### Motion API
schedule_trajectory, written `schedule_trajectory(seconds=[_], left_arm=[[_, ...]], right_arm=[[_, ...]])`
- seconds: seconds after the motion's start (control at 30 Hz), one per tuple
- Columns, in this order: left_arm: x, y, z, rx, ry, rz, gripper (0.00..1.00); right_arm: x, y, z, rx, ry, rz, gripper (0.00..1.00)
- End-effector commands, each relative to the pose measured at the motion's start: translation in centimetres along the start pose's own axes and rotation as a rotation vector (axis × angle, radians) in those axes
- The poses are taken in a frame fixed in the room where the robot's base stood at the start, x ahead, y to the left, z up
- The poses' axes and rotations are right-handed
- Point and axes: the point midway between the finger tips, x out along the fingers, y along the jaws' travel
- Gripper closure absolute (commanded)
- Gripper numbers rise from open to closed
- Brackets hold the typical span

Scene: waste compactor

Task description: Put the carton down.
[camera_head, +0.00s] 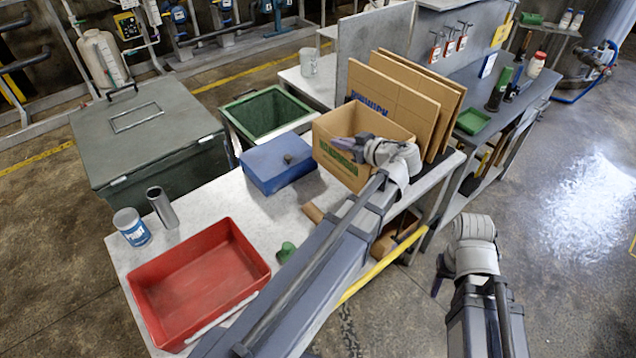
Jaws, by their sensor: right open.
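The carton (324,151) is an open-topped brown cardboard box with green print, upright at the right end of the grey metal table (225,205). Whether its base touches the table cannot be told. My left gripper (345,143) is at the carton, its dark fingers over the printed near side. The wrist covers part of the box, and I cannot tell if the jaws are closed on the wall. My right gripper (438,275) is open and empty, low over the floor to the right of the table, its fingers partly hidden by its wrist.
A blue box (275,165) stands left of the carton, and a red tray (195,285) is at the table's near left. A can (131,227) and a metal cylinder (161,207) stand behind the tray. Flat cardboard sheets (425,90) lean upright behind the carton.

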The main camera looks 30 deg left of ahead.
Motion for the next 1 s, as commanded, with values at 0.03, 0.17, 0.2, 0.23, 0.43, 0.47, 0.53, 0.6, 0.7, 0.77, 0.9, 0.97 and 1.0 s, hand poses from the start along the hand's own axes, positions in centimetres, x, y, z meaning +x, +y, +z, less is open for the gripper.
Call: schedule_trajectory(seconds=[0.03,0.17,0.2,0.23,0.43,0.47,0.53,0.6,0.7,0.77,0.9,0.97,1.0], left_arm=[[0.3,0.0,0.7,-0.001,0.0,0.0,1.0],[1.0,0.0,2.4,-0.001,0.0,-0.001,1.0],[1.3,0.0,3.0,-0.001,0.0,-0.001,1.0],[1.5,0.0,3.5,-0.001,0.0,-0.001,1.0],[2.4,0.0,5.7,-0.001,0.001,-0.001,1.0],[2.4,0.0,5.7,-0.001,0.001,-0.001,1.0],[2.4,-0.1,5.6,-0.001,0.001,-0.001,1.0],[2.3,0.0,5.6,-0.001,0.0,-0.001,1.0],[2.5,-0.1,6.1,-0.001,0.0,-0.001,1.0],[2.8,-0.1,6.7,-0.001,0.0,-0.001,1.0],[3.5,-0.1,8.4,-0.001,0.0,-0.001,1.0],[3.7,-0.1,9.0,-0.001,0.0,-0.001,1.0],[3.8,-0.1,9.2,-0.001,0.0,-0.001,1.0]], right_arm=[[0.8,-0.1,-0.1,0.0,0.0,0.0,0.5],[2.6,-0.2,-0.2,0.0,0.0,0.0,0.5],[3.3,-0.3,-0.2,0.0,0.0,0.0,0.5],[3.8,-0.4,-0.2,0.0,0.0,0.0,0.5],[6.1,-0.6,-0.4,0.0,0.0,0.0,0.5],[6.2,-0.6,-0.4,0.0,0.0,0.0,0.5],[6.1,-0.6,-0.4,0.0,0.0,0.0,0.5],[6.0,-0.6,-0.4,0.0,0.0,0.0,0.5],[6.5,-0.6,-0.4,0.0,0.0,0.0,0.5],[7.2,-0.7,-0.4,0.0,0.0,0.0,0.5],[9.0,-0.9,-0.6,0.0,0.0,0.0,0.5],[9.7,-0.9,-0.6,0.0,0.0,0.0,0.5],[9.9,-0.9,-0.6,0.0,0.0,0.0,0.5]])
